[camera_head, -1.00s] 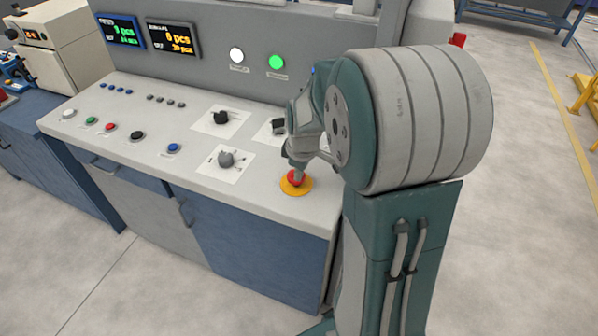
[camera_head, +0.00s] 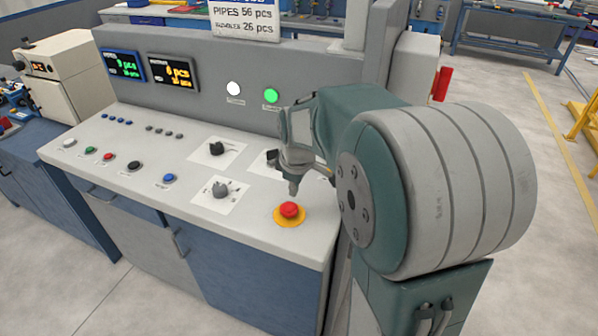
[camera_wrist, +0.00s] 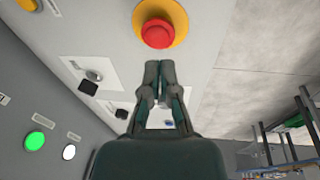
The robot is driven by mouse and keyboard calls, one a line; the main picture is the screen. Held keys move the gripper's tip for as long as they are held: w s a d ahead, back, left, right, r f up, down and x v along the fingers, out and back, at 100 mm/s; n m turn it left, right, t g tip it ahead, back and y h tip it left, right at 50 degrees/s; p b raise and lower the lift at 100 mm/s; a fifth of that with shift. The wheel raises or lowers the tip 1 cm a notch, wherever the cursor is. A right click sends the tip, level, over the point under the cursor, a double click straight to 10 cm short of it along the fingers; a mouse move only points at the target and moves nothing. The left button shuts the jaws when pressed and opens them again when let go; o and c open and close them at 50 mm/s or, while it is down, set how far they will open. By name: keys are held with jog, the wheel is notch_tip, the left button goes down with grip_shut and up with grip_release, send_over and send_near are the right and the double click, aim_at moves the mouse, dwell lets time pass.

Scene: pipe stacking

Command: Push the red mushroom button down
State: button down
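The red mushroom button (camera_head: 289,210) sits on a yellow round base (camera_head: 279,220) near the right front corner of the console top. My gripper (camera_head: 293,190) is above and just behind the button, apart from it, pointing down. In the wrist view the red button (camera_wrist: 157,33) is just beyond my fingertips (camera_wrist: 159,68). The two fingers are together with nothing between them. The button shows fully in both views.
The grey console top (camera_head: 130,185) carries a black knob (camera_head: 217,148), a grey selector knob (camera_head: 220,190) and several small buttons. A lit green lamp (camera_head: 271,96) and a white lamp (camera_head: 234,88) are on its back panel. Open floor lies in front.

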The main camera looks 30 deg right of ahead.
notch_tip(320, 180, up, 6)
jog(key=s, duration=0.1)
jog(key=shift+a+r, duration=0.2)
jog(key=shift+r, duration=0.05)
jog(key=s+a+r+m+t, duration=0.1)
jog(key=s+a+m, duration=0.2)
jog(key=s, duration=0.6)
jog(key=s+a+m+t, duration=0.2)
jog(key=s+a+m, duration=0.2)
jog(key=s+a, duration=0.4)
jog(key=shift+s+a+r+m, duration=0.3)
jog(key=shift+s+r, duration=0.1)
jog(key=shift+s, duration=0.05)
